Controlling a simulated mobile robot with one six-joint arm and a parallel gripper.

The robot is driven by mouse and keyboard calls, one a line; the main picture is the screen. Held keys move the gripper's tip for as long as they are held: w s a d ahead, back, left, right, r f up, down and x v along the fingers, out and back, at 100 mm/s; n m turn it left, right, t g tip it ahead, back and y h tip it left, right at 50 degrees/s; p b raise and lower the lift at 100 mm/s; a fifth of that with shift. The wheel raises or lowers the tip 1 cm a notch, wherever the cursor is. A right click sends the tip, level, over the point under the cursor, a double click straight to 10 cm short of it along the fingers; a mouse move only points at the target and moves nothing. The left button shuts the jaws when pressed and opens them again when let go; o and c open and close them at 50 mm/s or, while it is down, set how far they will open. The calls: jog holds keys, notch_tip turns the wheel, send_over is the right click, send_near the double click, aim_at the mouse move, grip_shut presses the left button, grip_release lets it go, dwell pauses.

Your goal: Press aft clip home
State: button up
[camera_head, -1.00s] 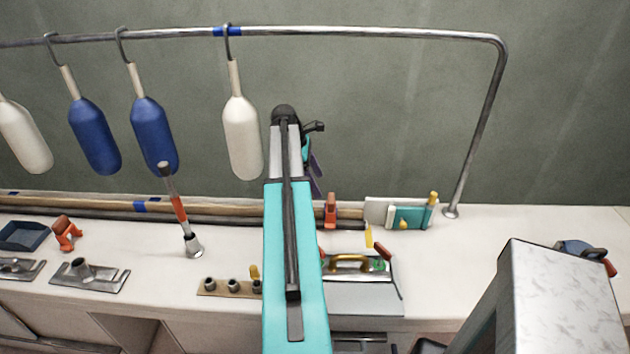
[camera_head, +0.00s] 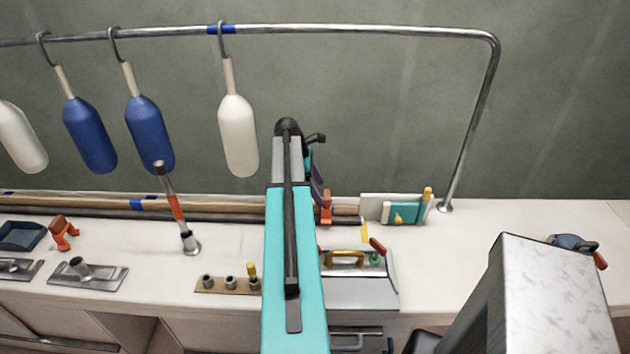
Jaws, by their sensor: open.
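One orange clip (camera_head: 326,207) stands upright by the right end of the long wooden pole (camera_head: 230,204), just right of my arm. Another orange clip (camera_head: 63,233) stands on the white counter at the left, in front of the pole and apart from it. I cannot tell which one is the aft clip, or how firmly either is seated. My teal arm rises through the middle of the picture and covers part of the pole and counter. A dark purple part shows beside the arm, above the right clip. My gripper is not visible; the arm hides that region.
White and blue fenders (camera_head: 238,135) hang from a metal rail (camera_head: 360,30). The counter right of the rail post is mostly clear.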

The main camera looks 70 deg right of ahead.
aim_at(326, 207)
jog(key=shift+p+x, duration=1)
jog(key=shift+x, duration=3.25)
jog(key=c, duration=1.5)
jog(key=shift+o, duration=0.2)
jog(key=shift+a+f, duration=0.1)
jog(key=shift+f, duration=0.55)
jog(key=o, duration=1.4)
jog(key=shift+f, duration=0.1)
